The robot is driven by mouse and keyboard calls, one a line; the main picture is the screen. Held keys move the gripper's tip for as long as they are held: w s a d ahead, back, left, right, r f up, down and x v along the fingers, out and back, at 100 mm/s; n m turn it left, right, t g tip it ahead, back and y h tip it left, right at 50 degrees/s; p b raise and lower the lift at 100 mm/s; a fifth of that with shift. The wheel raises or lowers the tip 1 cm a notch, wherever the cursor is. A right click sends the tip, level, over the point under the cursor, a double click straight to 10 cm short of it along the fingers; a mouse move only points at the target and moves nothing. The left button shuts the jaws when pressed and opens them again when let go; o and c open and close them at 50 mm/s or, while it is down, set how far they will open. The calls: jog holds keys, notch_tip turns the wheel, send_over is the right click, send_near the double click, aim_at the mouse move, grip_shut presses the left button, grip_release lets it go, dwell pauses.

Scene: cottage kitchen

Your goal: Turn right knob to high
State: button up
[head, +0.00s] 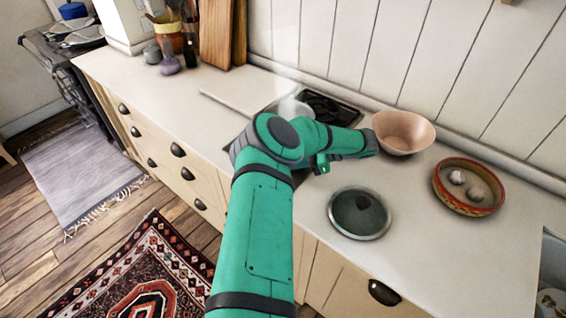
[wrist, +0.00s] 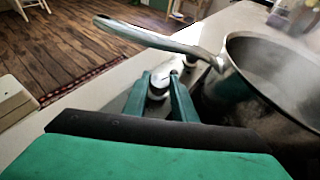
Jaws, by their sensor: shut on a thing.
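In the wrist view my gripper (wrist: 160,98) has its two green fingers closed around a pale, shiny knob (wrist: 157,86) at the front of the hob. This is the nearer of two such knobs, so it is the right one. The other knob (wrist: 176,64) stands just beyond it. The knob's setting cannot be read.
A steaming pan (wrist: 235,50) is close on the right in the wrist view, its long handle (wrist: 155,38) passing behind the knobs. In the head view a pink bowl (head: 403,128), a round lid (head: 359,213) and a red-rimmed dish (head: 468,207) stand on the counter to the right.

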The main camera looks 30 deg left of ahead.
jog(key=shift+n+g+h, duration=0.4)
jog(key=shift+n, duration=0.1)
jog(key=o, duration=1)
jog(key=shift+o, duration=0.2)
jog(key=v, duration=1)
jog(key=shift+w+d+r, duration=0.1)
jog(key=shift+w+d, duration=0.15)
